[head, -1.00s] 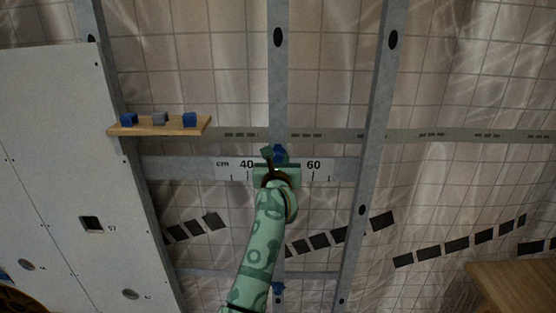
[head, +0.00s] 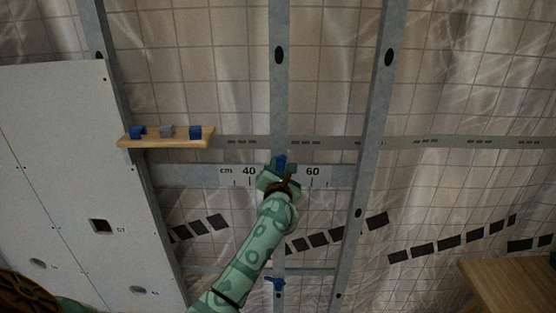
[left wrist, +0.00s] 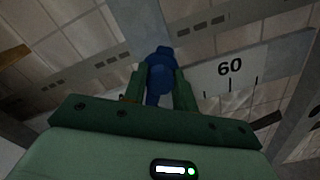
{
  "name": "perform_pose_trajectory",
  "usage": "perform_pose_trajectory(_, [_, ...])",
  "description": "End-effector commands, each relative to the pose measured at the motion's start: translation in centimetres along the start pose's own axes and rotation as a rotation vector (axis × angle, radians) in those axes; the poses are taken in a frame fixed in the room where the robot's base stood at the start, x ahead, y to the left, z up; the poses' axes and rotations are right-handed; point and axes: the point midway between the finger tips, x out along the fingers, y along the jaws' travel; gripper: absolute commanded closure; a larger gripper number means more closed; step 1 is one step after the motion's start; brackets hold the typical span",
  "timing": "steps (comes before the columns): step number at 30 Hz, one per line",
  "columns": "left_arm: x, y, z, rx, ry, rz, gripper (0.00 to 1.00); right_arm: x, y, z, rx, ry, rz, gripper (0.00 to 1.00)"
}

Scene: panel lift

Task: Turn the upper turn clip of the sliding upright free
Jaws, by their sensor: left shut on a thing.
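The sliding upright (head: 279,95) is the grey metal stud in the middle of the head view. Its upper turn clip (head: 281,162) is blue and sits at the scale rail, between the marks 40 and 60. My left gripper (head: 279,172) is at this clip. In the left wrist view the two green fingers are shut on the blue clip (left wrist: 160,72), one on each side. A lower blue turn clip (head: 275,282) shows further down the same upright. The gripper hides part of the upper clip and the rail behind it. My right gripper is not seen.
The scale rail (head: 330,176) crosses behind the gripper. A wooden shelf (head: 168,141) with two blue blocks and a grey one is at left, beside a white panel (head: 60,170). Another upright (head: 372,130) stands at right. A wooden table (head: 510,285) is at lower right.

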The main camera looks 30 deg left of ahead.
Motion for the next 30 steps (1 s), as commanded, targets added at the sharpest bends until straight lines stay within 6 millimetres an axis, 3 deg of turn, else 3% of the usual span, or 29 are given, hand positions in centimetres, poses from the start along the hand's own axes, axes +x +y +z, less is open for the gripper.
perform_pose_trajectory(1, [0.0,0.3,0.4,0.046,0.002,-0.002,0.95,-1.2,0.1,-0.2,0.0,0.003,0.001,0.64])
perform_pose_trajectory(12, [0.0,0.2,0.4,0.397,0.001,-0.002,0.95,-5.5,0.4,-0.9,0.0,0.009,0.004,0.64])
perform_pose_trajectory(30, [-0.1,0.1,0.2,0.965,0.002,-0.003,0.95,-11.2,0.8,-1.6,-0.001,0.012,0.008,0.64])
